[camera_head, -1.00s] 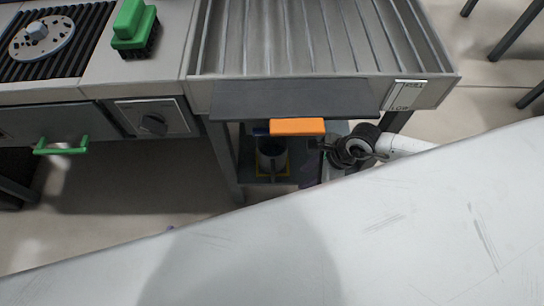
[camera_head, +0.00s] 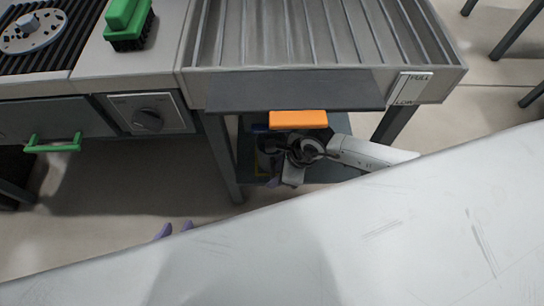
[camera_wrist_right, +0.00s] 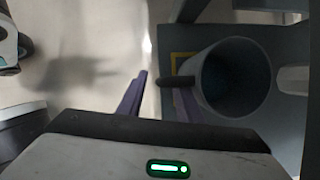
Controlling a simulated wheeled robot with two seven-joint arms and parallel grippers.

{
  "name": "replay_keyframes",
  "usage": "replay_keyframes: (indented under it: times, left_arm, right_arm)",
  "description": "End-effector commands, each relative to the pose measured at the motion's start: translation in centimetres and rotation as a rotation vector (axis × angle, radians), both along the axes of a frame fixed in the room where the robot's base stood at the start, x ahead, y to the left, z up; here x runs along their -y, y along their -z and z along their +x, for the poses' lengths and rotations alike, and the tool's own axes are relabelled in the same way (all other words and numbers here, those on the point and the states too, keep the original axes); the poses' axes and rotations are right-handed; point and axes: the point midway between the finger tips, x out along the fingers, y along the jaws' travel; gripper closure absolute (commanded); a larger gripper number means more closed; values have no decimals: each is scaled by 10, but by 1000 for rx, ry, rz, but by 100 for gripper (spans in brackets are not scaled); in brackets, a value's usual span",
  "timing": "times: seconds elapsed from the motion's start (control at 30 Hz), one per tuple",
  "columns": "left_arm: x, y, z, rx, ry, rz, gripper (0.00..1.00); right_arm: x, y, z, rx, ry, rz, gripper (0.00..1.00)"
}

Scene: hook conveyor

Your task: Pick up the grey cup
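The grey cup (camera_wrist_right: 213,100) stands upright in the right wrist view, on a dark shelf with a yellow marking. Its dark opening faces the camera and its handle (camera_wrist_right: 174,81) points left. In the head view my right arm mostly hides the cup. My right gripper (camera_wrist_right: 158,92) is open, with two purple fingers apart. The right finger overlaps the view of the handle; I cannot tell whether they touch.
The low shelf (camera_head: 335,169) lies under a dark ledge (camera_head: 235,95) with an orange block (camera_head: 299,119) at its front. Table legs flank the opening. A white surface (camera_head: 300,250) fills the foreground. A green handle (camera_head: 53,146) is at left.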

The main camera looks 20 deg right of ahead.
Motion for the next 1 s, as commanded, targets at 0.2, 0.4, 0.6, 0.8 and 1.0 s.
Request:
replay_keyframes:
  times: [0.2, 0.4, 0.6, 0.8, 1.0]
  left_arm:
    - [0, -1, -1, -2, 0, -2, 69]
    - [1, 1, -2, -6, -1, -1, 69]
    - [0, 2, -3, -9, -1, 0, 69]
    - [0, 1, -4, -11, 0, 2, 69]
    - [0, -4, -6, -21, 6, 12, 69]
  right_arm:
    - [0, -1, 0, 0, 0, 0, 81]
    - [0, -1, 0, 0, 0, 0, 100]
    - [0, -2, 1, 2, 0, 1, 100]
    - [0, -5, 1, 2, 0, 1, 100]
    - [0, -17, 1, 3, 0, 2, 100]
